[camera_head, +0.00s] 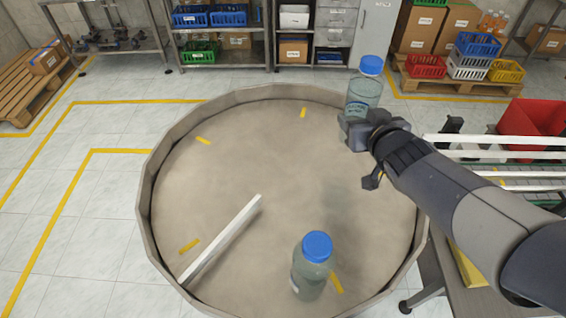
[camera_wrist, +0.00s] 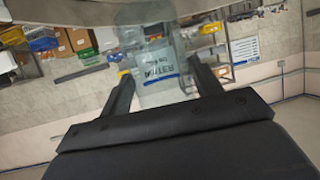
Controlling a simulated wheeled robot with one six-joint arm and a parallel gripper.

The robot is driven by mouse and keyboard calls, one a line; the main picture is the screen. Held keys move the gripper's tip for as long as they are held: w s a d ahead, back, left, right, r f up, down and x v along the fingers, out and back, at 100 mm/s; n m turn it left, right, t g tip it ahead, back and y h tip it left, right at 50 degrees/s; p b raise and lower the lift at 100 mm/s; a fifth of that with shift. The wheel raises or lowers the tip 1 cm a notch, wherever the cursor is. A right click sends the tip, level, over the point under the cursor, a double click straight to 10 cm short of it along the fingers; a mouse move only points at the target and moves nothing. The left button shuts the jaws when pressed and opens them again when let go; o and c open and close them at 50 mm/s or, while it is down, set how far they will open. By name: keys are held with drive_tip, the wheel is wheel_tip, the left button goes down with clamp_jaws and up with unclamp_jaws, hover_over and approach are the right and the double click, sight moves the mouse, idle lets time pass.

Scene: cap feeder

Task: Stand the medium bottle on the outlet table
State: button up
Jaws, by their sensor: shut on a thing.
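A clear bottle with a blue cap (camera_head: 363,92) is held upright by my gripper (camera_head: 352,128) near the far right rim of the round table (camera_head: 230,150). In the wrist view the clear bottle (camera_wrist: 158,68) with its label stands between the two dark fingers of my gripper (camera_wrist: 160,85). Its cap is out of that view. A second clear bottle with a blue cap (camera_head: 312,268) stands upright on the round table near its front edge. I cannot tell from size which bottle is the medium one.
The round table has a raised rim and a white bar (camera_head: 222,240) across its front left. A conveyor with white rails (camera_head: 500,150) and a red bin (camera_head: 535,125) lie to the right. A grey table edge (camera_head: 480,300) is at the lower right. Much of the round table is bare.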

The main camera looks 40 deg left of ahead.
drive_tip(key=shift+w+a, duration=0.15)
drive_tip(key=shift+a, duration=0.05)
drive_tip(key=shift+f, duration=0.15)
wheel_tip(320, 180, down, 5)
drive_tip(key=b, duration=0.2)
drive_tip(key=shift+f+b, duration=0.2)
drive_tip(key=shift+b, duration=0.2)
drive_tip(key=shift+f, duration=2.05)
drive_tip(key=shift+f+b, duration=0.1)
drive_tip(key=shift+b, duration=0.25)
drive_tip(key=shift+f, duration=0.15)
drive_tip(key=o, duration=1.5)
drive_tip(key=shift+r, duration=0.2)
